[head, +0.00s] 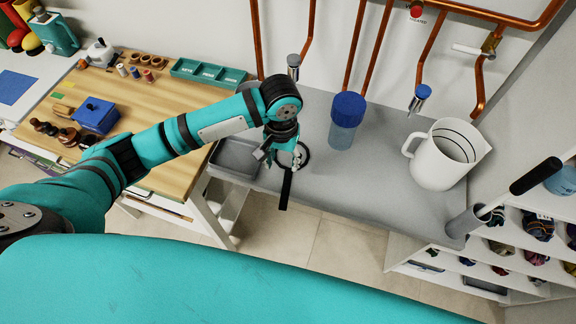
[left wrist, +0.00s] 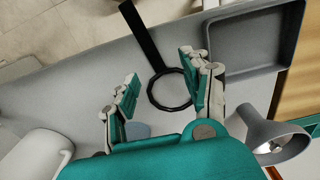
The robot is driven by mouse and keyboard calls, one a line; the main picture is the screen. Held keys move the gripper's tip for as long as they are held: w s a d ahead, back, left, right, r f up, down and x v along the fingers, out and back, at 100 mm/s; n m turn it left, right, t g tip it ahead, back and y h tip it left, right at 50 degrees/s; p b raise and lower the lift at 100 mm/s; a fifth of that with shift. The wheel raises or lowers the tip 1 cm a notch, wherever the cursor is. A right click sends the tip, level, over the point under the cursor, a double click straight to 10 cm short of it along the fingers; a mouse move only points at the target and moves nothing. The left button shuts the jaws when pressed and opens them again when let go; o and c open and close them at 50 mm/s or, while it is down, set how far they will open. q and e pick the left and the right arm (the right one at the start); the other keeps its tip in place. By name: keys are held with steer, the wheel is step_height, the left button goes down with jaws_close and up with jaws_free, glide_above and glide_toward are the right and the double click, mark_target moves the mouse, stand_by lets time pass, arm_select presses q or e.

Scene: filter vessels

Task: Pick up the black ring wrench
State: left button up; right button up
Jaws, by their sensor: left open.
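The black ring wrench (head: 287,190) lies on the grey counter, with its handle reaching out past the front edge. In the left wrist view its ring (left wrist: 153,98) and straight handle (left wrist: 142,36) both show. My left gripper (head: 286,156) is above the wrench with its fingers spread. In the left wrist view my left gripper (left wrist: 159,78) has one finger on each side of the picture, with the wrench between and beyond them. No contact shows. In the head view the gripper partly covers the ring. My right gripper is not in view.
A blue-capped filter vessel (head: 345,136) stands close to the right of my gripper. A grey tray (head: 236,172) is on its left. A white jug (head: 432,165) stands further right on the grey counter (head: 375,190). Copper pipes and taps hang behind.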

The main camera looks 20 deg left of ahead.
mark_target(284, 178)
arm_select(q)
step_height(284, 178, down, 3)
steer(key=shift+d+r, duration=0.1)
step_height(284, 178, down, 4)
steer(key=shift+f+p, duration=0.1)
steer(key=shift+p, duration=0.85)
steer(key=shift+w+f, duration=0.1)
steer(key=shift+f, duration=0.45)
jaws_close()
